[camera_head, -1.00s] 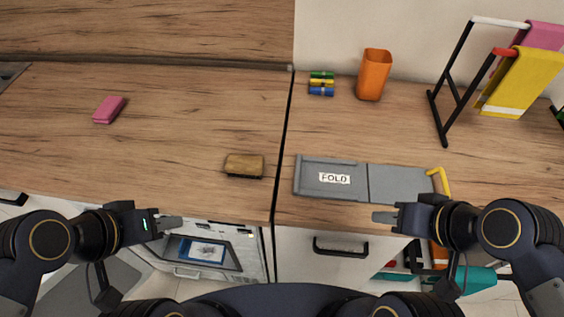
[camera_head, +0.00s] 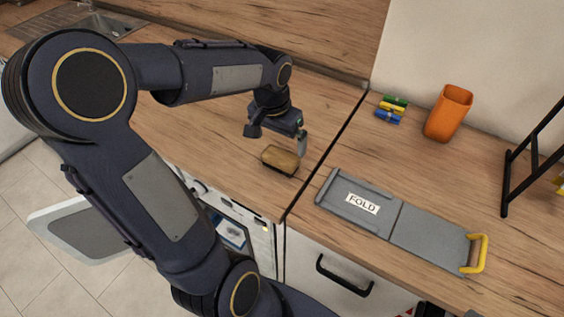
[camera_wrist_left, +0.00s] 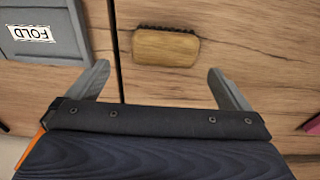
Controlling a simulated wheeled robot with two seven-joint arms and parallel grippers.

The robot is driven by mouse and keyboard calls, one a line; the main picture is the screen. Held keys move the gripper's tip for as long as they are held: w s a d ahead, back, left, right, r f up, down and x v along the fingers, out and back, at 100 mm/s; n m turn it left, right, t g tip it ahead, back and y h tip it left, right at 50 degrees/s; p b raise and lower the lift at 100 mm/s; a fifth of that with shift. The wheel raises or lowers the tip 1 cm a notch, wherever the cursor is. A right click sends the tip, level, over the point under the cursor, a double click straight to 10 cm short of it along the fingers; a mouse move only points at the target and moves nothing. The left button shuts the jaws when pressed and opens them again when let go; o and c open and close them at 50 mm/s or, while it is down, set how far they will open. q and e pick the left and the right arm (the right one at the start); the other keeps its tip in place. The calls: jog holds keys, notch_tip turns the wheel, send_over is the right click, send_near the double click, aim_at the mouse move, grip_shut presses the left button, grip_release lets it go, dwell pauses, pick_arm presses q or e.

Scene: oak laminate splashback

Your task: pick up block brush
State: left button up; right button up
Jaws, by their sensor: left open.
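The block brush (camera_head: 280,159) lies on the wooden counter near its front edge, left of the dark seam. It has a tan wooden back and dark bristles along one side. My left gripper (camera_head: 300,140) is above the counter, close to the brush and just behind it in the head view. In the left wrist view the brush (camera_wrist_left: 166,48) lies ahead of the two spread fingers (camera_wrist_left: 165,88), roughly centred between them, with nothing held. My right gripper is out of view.
A grey folding board (camera_head: 398,222) with a yellow handle lies right of the seam. An orange cup (camera_head: 449,113), several coloured rolls (camera_head: 391,109) and a black rack (camera_head: 532,150) stand further back. A sink (camera_head: 75,20) is at the far left.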

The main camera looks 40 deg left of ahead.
aim_at(281, 154)
pick_arm(q)
jog(key=f, duration=0.3)
jog(key=w+f, duration=0.1)
jog(key=f, duration=0.1)
jog(key=f+p, duration=0.1)
jog(key=f, duration=0.2)
jog(key=shift+w+a+f, duration=0.25)
jog(key=shift+a+f, duration=0.1)
jog(key=c, duration=0.8)
jog(key=shift+c, duration=0.2)
jog(key=shift+r, duration=0.15)
jog(key=shift+r, duration=0.55)
jog(key=s+d+r+b, duration=0.1)
jog(key=s+d+r, duration=0.2)
jog(key=s+r, duration=0.3)
jog(key=s+d+r+b, duration=0.1)
jog(key=s+d+r, duration=0.1)
jog(key=s+r, duration=0.3)
jog(key=shift+s+d+r, duration=0.35)
jog(key=shift+s+d, duration=0.05)
jog(key=shift+s, duration=0.5)
jog(key=shift+s, duration=0.1)
